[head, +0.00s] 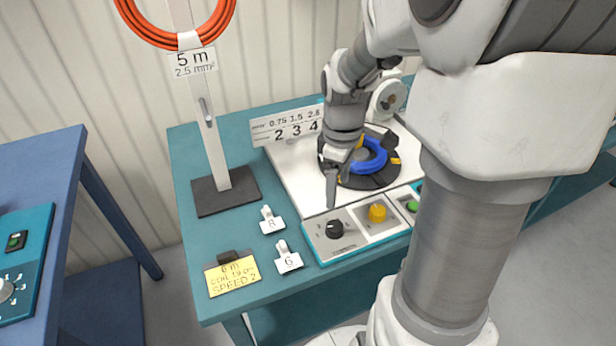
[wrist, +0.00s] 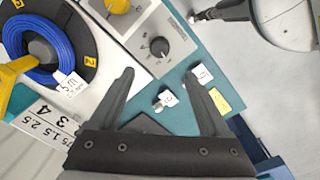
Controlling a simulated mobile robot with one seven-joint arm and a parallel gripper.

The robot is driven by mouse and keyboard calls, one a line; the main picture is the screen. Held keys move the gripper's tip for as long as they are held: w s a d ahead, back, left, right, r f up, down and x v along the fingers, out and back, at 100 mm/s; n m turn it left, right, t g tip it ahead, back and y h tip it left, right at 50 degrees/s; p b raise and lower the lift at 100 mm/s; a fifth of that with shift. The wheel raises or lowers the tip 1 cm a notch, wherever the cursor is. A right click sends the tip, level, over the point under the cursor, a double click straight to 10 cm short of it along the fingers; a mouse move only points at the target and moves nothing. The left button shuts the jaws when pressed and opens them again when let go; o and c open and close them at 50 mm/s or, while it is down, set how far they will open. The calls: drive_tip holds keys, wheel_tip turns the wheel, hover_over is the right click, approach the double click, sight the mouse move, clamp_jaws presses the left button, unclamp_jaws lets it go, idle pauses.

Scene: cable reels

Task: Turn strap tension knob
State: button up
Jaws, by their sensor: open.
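A black knob (head: 335,228) with a scale around it sits on the white front panel of the teal-edged machine. The small label under it is not legible. In the wrist view the black knob (wrist: 160,47) lies just beyond the gap between my fingertips. My gripper (head: 332,192) points down above the panel, open and empty, apart from the knob. Both fingers show in the wrist view (wrist: 159,76). A yellow knob (head: 377,212) is on the panel to the right of the black one.
A blue cable coil (head: 370,160) lies on the black turntable behind the panel. A size chart (head: 287,126) with 2, 3, 4 stands behind. Tags R (head: 272,222) and G (head: 289,260), a yellow note (head: 233,277) and a post base (head: 225,192) are left.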

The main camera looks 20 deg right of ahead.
sight(335, 226)
drive_tip(key=f+b, duration=0.1)
drive_tip(key=f, duration=0.5)
drive_tip(key=f+b, duration=0.1)
drive_tip(key=f, duration=0.6)
drive_tip(key=shift+w+d+f+b, duration=0.15)
drive_tip(key=shift+d+b, duration=0.05)
drive_tip(key=shift+b, duration=0.1)
clamp_jaws()
